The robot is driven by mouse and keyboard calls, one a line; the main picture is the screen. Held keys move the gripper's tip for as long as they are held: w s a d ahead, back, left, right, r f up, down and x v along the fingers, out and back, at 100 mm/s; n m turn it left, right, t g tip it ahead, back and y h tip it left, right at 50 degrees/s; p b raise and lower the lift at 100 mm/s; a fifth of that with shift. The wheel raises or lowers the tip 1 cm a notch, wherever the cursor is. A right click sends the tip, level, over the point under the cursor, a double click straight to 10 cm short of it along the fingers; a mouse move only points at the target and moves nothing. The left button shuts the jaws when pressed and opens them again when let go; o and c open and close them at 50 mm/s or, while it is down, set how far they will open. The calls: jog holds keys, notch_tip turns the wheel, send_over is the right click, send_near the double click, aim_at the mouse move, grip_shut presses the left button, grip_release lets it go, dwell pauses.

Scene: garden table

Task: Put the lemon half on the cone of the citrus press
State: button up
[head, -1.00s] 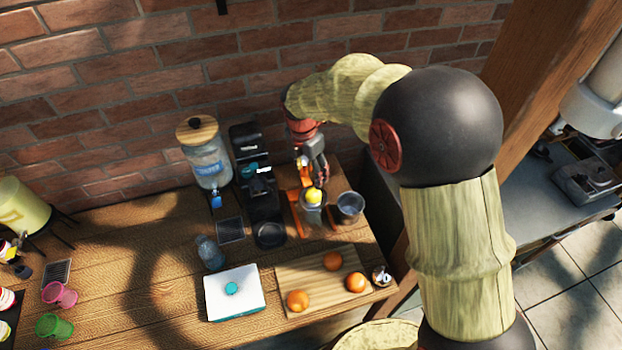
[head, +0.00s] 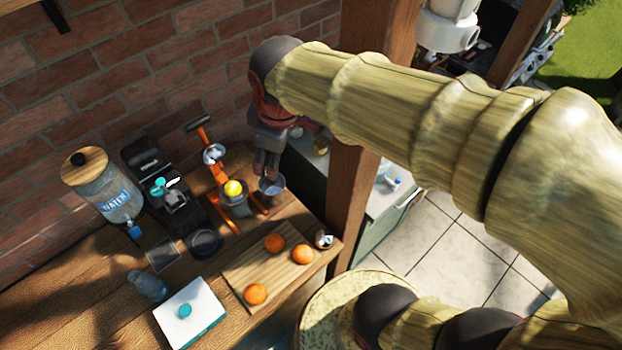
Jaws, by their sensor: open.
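The lemon half (head: 233,188) is a small yellow dome sitting at the cone of the orange citrus press (head: 218,176). The cone itself is hidden under it. The press stands near the back of the wooden table, with its handle raised toward the wall. My gripper (head: 268,170) is to the right of the press and apart from the lemon half, over the grey metal cup (head: 271,186). It points down and is open, with nothing seen between its fingers.
A water dispenser (head: 113,199) and a black coffee machine (head: 165,190) stand to the left. A white box (head: 190,318) sits at the front. A wooden post (head: 354,190) rises at the right.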

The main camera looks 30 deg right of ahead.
jog(key=s+d+m+t, duration=0.1)
jog(key=s+d+m, duration=0.1)
jog(key=s+m, duration=0.7)
jog(key=shift+s+d+r+t, duration=0.35)
jog(key=shift+s+r+t, duration=0.1)
jog(key=shift+s, duration=0.55)
notch_tip(320, 180, down, 19)
jog(key=b, duration=1.8)
jog(key=shift+b, duration=0.4)
